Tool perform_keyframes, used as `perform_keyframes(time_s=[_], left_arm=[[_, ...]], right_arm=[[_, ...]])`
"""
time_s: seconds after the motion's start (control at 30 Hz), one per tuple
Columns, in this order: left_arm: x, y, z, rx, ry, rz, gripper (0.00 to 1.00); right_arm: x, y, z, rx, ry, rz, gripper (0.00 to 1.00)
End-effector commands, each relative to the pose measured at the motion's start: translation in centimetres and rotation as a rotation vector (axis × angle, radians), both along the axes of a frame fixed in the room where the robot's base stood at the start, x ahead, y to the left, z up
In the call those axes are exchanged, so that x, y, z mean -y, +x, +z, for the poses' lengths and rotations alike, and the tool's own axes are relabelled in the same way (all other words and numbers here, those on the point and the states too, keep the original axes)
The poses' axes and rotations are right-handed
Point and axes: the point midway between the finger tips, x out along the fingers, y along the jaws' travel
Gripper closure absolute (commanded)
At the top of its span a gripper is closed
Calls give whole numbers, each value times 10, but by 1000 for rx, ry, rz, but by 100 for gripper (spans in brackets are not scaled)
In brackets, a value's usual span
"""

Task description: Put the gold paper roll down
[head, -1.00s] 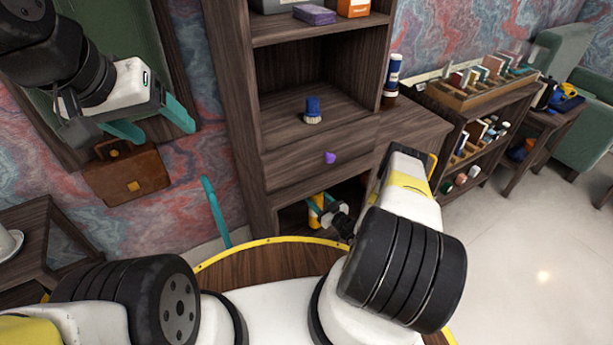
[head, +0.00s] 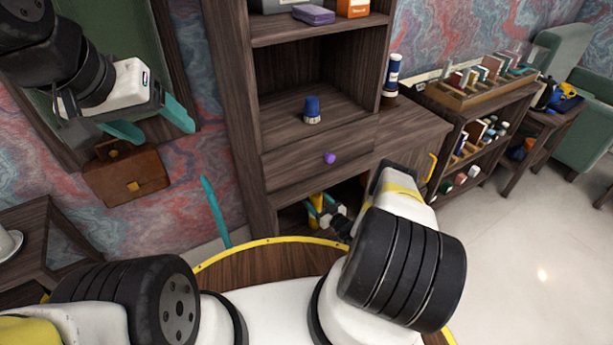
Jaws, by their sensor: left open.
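I cannot make out the gold paper roll for certain. A small yellow piece (head: 314,207) shows in the dark lower opening of the wooden cabinet; it is too small and covered to tell what it is. Teal and white parts beside it may belong to my right gripper, whose jaws I cannot make out. My right arm bends in front of the cabinet and hides part of this opening. My left gripper (head: 152,127) is open and empty at the upper left, its teal fingers apart, in front of the wall and above a brown leather bag (head: 127,177).
The cabinet (head: 225,120) has a shelf with a blue-topped object (head: 312,110) and a drawer with a purple knob (head: 330,158). A blue bottle (head: 393,72) stands on the right-hand top. A low shelf unit (head: 470,100) and open floor (head: 530,260) lie to the right.

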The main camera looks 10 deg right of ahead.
Motion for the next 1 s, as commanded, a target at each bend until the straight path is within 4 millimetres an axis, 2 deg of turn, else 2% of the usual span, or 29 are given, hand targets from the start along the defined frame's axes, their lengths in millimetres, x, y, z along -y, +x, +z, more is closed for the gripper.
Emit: perform_keyframes(time_s=[0.37,0.47,0.8,1.0], left_arm=[[0,0,0,0,0,0,30],[0,0,0,0,0,0,30],[0,0,0,0,0,0,30],[0,0,0,0,0,0,30]], right_arm=[[0,0,2,0,0,0,30],[4,-7,2,-1,0,-1,30],[35,-69,2,-3,1,-2,30],[49,-97,2,0,0,-1,30]])
